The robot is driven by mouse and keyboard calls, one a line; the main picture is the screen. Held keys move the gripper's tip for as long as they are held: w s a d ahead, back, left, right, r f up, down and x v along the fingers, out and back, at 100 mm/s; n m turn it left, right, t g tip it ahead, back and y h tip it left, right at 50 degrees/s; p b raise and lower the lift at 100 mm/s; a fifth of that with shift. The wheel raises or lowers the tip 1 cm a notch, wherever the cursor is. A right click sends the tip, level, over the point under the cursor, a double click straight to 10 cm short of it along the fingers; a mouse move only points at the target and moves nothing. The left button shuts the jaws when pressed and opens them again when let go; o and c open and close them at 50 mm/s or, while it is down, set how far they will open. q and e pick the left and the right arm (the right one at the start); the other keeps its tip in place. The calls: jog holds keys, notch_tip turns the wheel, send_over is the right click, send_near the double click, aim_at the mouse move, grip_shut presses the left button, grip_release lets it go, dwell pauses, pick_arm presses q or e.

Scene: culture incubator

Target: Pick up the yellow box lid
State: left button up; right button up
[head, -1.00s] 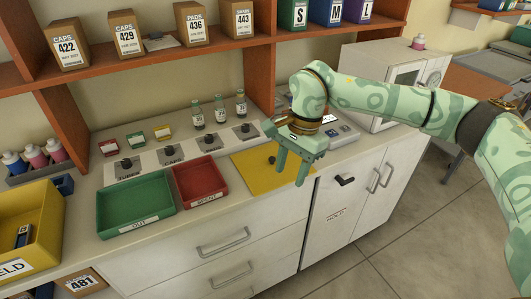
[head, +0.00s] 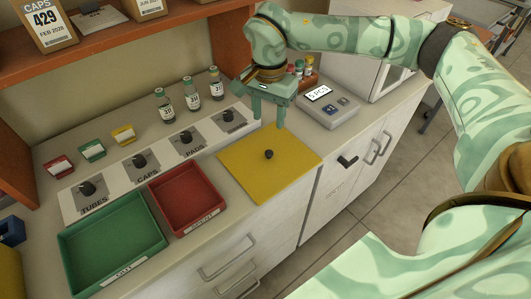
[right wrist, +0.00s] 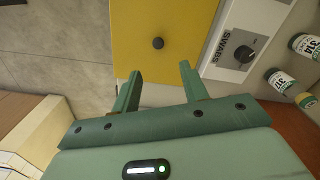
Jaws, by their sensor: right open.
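The yellow lid (head: 245,160) is a flat square panel with a small black knob (head: 268,154), lying on the counter right of the red tray. My right gripper (head: 268,119) is open and empty, fingers pointing down, near the lid's back edge and behind the knob. In the right wrist view, the lid (right wrist: 180,18) and its knob (right wrist: 157,43) show just beyond the gap between the open fingers (right wrist: 160,72). The fingers do not hold the knob. My left gripper is not in view.
A red tray (head: 214,211) and a green tray (head: 150,225) stand left of the lid. A knob panel (head: 165,172) with several labelled knobs and several vials (head: 190,92) are behind. A scale (head: 332,117) stands right of the gripper. A shelf (head: 75,62) overhangs the back left.

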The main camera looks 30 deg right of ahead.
jog(key=b, duration=0.1)
send_over(269, 152)
jog(key=f, duration=0.6)
jog(key=shift+w+f, duration=0.1)
jog(key=shift+w, duration=0.2)
jog(key=shift+s+f, duration=0.1)
jog(key=shift+f, duration=0.35)
jog(key=f+b, duration=0.2)
jog(key=f, duration=0.3)
jog(key=shift+s+f, duration=0.1)
jog(key=shift+s, duration=0.1)
grip_shut()
jog(key=shift+r, duration=0.2)
